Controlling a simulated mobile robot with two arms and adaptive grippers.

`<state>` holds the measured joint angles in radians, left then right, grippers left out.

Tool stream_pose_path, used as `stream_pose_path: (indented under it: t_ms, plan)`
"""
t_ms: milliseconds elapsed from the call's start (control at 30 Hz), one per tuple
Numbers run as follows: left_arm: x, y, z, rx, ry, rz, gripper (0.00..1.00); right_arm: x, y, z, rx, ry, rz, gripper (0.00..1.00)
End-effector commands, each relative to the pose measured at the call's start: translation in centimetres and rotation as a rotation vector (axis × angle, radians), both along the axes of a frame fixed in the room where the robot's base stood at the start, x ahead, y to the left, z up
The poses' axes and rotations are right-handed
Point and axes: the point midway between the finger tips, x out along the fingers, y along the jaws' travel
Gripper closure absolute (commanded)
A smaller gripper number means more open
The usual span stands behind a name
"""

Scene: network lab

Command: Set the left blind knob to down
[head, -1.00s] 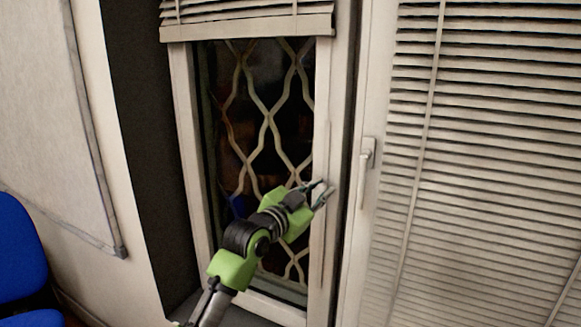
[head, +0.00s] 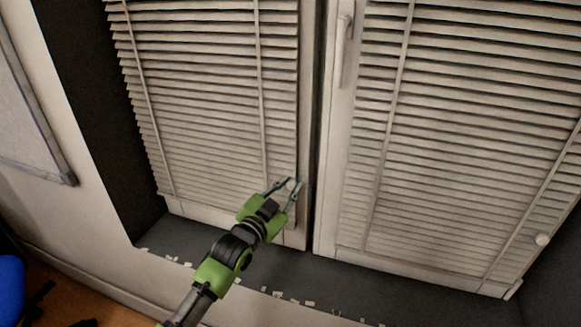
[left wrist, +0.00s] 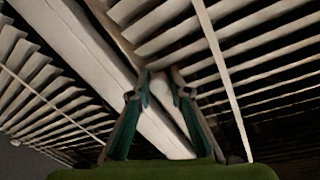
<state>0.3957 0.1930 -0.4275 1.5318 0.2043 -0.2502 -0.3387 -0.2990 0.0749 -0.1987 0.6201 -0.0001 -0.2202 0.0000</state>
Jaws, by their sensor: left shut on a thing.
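The left blind (head: 205,110) is lowered over the left window, its slats reaching close to the sill. My left gripper (head: 289,184) is at the lower right edge of this blind, with its fingers pointing up and right. In the left wrist view, the fingertips (left wrist: 159,76) close around the small pale left blind knob (left wrist: 158,88), which is partly hidden between them. The knob is hidden by the fingers in the head view. My right gripper is not in view.
The right blind (head: 460,130) is also lowered, with a white round knob (head: 542,239) at its lower right. A window handle (head: 342,45) is on the frame between the blinds. The dark sill (head: 390,278) runs below. A blue chair (head: 10,285) is at lower left.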

Motion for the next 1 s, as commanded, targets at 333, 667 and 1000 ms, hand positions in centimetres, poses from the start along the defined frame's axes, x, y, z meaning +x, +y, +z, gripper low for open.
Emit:
stream_pose_path:
  t_ms: [333,667,1000]
  plan:
    - [-0.9,0.1,-1.7,-0.001,0.001,0.001,1.0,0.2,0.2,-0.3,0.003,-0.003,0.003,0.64]
    - [-1.0,0.0,-1.9,0.001,0.005,0.0,0.65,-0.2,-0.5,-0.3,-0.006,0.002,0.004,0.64]
    - [-1.0,0.1,-1.6,-0.002,-0.001,0.001,0.65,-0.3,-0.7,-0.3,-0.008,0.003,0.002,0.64]
